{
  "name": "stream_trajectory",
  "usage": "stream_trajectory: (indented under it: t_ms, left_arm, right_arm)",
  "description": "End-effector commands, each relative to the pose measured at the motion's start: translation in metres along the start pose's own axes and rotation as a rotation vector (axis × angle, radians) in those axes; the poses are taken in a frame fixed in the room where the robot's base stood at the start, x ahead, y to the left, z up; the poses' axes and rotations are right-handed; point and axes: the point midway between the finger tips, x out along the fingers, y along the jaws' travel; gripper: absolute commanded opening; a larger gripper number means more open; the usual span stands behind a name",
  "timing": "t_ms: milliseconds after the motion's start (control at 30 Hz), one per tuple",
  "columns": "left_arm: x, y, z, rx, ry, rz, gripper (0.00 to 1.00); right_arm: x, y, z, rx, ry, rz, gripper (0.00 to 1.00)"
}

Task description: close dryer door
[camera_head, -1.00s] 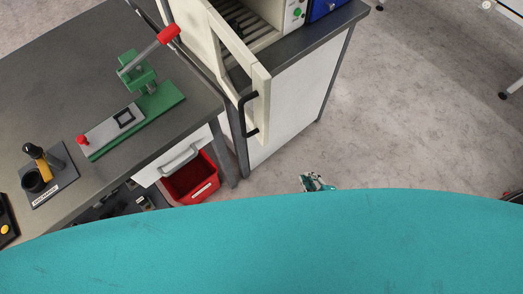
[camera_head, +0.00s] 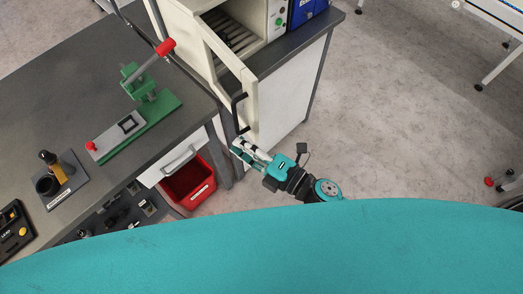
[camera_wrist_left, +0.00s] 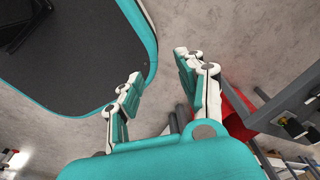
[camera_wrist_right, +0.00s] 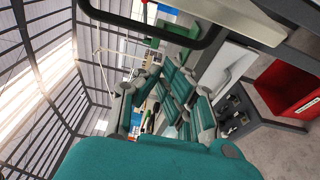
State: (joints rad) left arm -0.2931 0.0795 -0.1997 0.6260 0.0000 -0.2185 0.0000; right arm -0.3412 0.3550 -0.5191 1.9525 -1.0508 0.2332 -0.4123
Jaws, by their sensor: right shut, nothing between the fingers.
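The dryer (camera_head: 275,14) is a cream cabinet with a slatted rack inside, at the top of the head view. Its cream-framed door (camera_head: 250,90) stands open, swung out toward me. A black bar handle (camera_head: 235,115) is on the door's outer face; a black bar handle (camera_wrist_right: 165,38) also crosses the top of the right wrist view. My right gripper (camera_head: 238,146) is shut and empty, just below the door's near end; contact cannot be told. My left gripper (camera_wrist_left: 158,80) is open and empty in the left wrist view and out of the head view.
A grey workbench (camera_head: 60,85) with a green press (camera_head: 145,115) stands left of the dryer. A red bin (camera_head: 190,182) sits below its drawer, near my right gripper. The dryer stands on a white cabinet (camera_head: 290,90).

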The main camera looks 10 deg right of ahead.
Motion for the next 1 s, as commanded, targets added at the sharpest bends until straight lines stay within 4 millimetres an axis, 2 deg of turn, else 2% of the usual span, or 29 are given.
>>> stream_trajectory:
  t_ms: [33, 100, 200, 400, 833, 1000]
  left_arm:
    - [-0.007, 0.001, 0.003, 0.0, -0.005, 0.001, 0.39]
    - [-0.011, 0.001, 0.006, 0.001, -0.01, 0.002, 0.39]
    - [-0.012, 0.002, 0.01, 0.001, -0.018, 0.003, 0.39]
    - [-0.014, 0.002, 0.01, 0.001, -0.019, 0.003, 0.39]
    - [-0.014, 0.002, 0.009, 0.001, -0.017, 0.003, 0.39]
    - [-0.011, 0.002, 0.008, 0.001, -0.014, 0.002, 0.39]
  right_arm:
    - [0.012, 0.004, 0.001, 0.001, -0.001, 0.002, 0.0]
    - [0.023, 0.003, 0.002, 0.0, -0.002, 0.0, 0.0]
    - [0.013, 0.0, 0.02, 0.0, -0.003, -0.003, 0.0]
    - [0.007, -0.001, 0.036, 0.002, -0.002, -0.002, 0.0]
    - [0.005, -0.001, 0.039, 0.001, 0.0, -0.002, 0.0]
    - [0.002, -0.002, 0.046, -0.002, 0.024, -0.002, 0.0]
